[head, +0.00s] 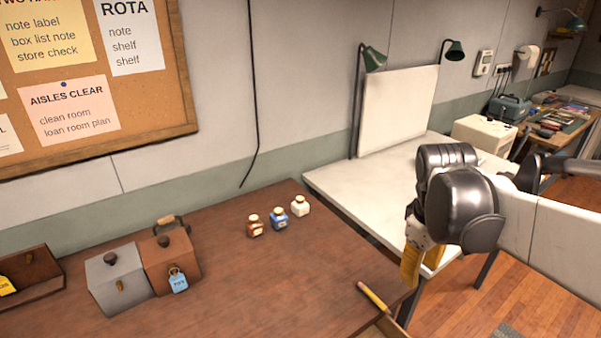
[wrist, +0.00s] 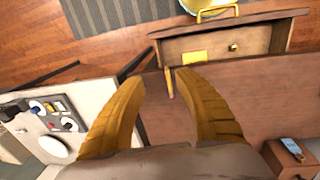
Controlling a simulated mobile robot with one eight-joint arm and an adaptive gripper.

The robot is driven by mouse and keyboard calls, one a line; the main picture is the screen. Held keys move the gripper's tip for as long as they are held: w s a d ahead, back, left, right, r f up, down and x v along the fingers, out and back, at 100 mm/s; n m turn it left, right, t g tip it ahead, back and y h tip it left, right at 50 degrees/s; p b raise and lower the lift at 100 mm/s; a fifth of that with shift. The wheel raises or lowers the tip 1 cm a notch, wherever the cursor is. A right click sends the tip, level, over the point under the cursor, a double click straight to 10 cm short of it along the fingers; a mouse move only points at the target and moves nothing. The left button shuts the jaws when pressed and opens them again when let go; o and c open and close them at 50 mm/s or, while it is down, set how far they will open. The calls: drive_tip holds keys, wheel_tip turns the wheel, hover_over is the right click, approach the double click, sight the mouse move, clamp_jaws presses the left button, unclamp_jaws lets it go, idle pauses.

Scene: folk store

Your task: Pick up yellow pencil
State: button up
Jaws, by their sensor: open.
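A yellow pencil (head: 373,296) lies on the brown wooden table (head: 300,265) near its front right edge, in the head view. In the wrist view the pencil (wrist: 169,83) shows small, just beyond and between the fingertips. My gripper (head: 411,275) has yellow fingers and hangs to the right of the pencil in the head view, apart from it. In the wrist view my gripper (wrist: 161,77) is open, with nothing between its curved fingers.
Three small jars (head: 278,218) stand toward the table's back. Grey (head: 118,283) and brown (head: 172,262) lidded boxes stand left. A drawer with a yellow tag (wrist: 194,56) lies beyond the fingers. A white table (head: 345,188) stands behind. The table around the pencil is clear.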

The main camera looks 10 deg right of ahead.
drive_tip(key=y+b, duration=0.1)
hover_over(376, 299)
wheel_tip(376, 299, down, 11)
drive_tip(key=shift+g, duration=0.3)
wheel_tip(376, 299, down, 5)
drive_tip(key=shift+b, duration=1)
wheel_tip(376, 299, down, 6)
drive_tip(key=b, duration=0.3)
drive_tip(key=shift+w+d, duration=0.1)
clamp_jaws()
